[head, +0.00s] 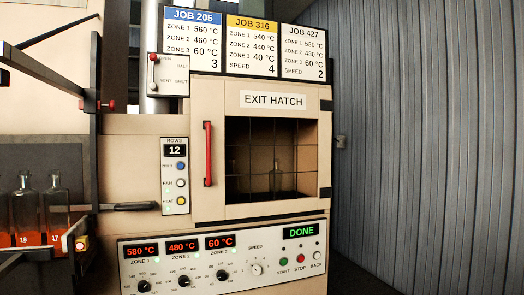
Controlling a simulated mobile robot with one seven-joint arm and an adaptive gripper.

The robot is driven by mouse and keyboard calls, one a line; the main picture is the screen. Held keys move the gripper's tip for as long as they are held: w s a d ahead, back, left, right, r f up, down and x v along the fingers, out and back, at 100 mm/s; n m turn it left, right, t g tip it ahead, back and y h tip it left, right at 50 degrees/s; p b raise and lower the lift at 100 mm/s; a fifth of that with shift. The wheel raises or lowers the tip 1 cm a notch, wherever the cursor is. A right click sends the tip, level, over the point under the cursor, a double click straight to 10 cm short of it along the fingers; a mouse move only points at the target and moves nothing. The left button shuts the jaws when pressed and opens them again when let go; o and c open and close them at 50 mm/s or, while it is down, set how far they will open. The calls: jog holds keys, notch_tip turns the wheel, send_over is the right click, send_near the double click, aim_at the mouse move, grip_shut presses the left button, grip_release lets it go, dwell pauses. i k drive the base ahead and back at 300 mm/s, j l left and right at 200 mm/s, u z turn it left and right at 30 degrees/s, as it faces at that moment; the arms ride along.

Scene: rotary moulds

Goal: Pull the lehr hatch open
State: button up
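The lehr hatch (222,206) is a beige door under an "EXIT HATCH" label (273,100). It looks shut against the beige lehr body. Its red upright bar handle (208,153) is on the left side, and dark hinge-like pieces show on the right edge. The door has a dark window (250,150) with a wire grid, and a clear bottle (276,181) shows dimly behind it. My gripper is not in view, so nothing of mine is seen touching the handle.
Below the hatch is a control panel (235,278) with knobs, buttons and a green "DONE" display (300,232). A black lever (135,207) juts out left of the hatch. A grey corrugated wall (430,150) is at right.

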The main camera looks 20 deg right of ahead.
aim_at(211, 100)
jog(key=i+l, duration=0.85)
